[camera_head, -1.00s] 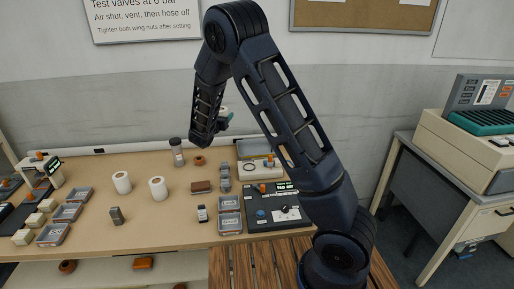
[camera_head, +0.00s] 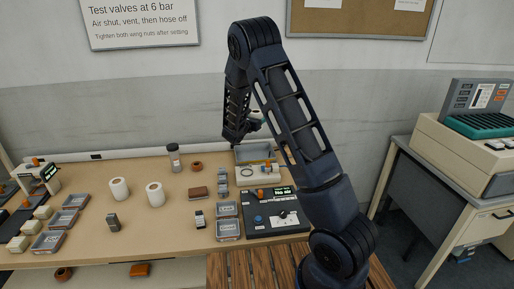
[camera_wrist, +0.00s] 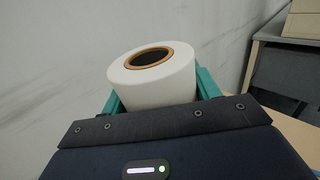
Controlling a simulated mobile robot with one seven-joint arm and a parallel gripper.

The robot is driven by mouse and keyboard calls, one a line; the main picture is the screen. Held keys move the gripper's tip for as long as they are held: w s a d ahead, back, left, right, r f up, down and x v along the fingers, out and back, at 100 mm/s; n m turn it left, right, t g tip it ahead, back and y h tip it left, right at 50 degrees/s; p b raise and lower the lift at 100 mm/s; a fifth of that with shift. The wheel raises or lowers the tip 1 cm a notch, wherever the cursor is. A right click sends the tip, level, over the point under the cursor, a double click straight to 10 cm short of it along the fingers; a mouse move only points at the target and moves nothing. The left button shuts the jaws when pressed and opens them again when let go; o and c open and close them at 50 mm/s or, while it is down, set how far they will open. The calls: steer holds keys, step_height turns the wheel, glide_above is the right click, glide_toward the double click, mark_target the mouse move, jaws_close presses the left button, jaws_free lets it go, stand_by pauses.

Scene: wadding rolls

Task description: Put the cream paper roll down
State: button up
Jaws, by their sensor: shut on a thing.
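The cream paper roll (camera_wrist: 158,88) is a white cylinder with an orange-brown core ring around a dark hole. It sits between the teal fingers of my gripper (camera_wrist: 160,95) in the wrist view, its open end tilted up and toward the camera. My gripper is shut on it. In the head view my gripper (camera_head: 256,121) is mostly hidden behind my arm, above the back of the bench near the grey tray; only a little of the roll shows there. Two other white rolls, one on the left (camera_head: 119,189) and one on the right (camera_head: 155,194), stand upright on the bench (camera_head: 165,225).
A clear jar (camera_head: 174,158) and a small brown ring (camera_head: 196,167) stand at the back. A brown block (camera_head: 197,193), grey trays (camera_head: 228,229) and a black test panel (camera_head: 272,212) lie toward the right. Bare bench surrounds the two standing rolls.

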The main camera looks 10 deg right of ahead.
step_height(320, 180, down, 15)
steer(key=shift+f, duration=0.15)
stand_by(0.4)
steer(key=shift+f, duration=0.65)
steer(key=o, duration=1.1)
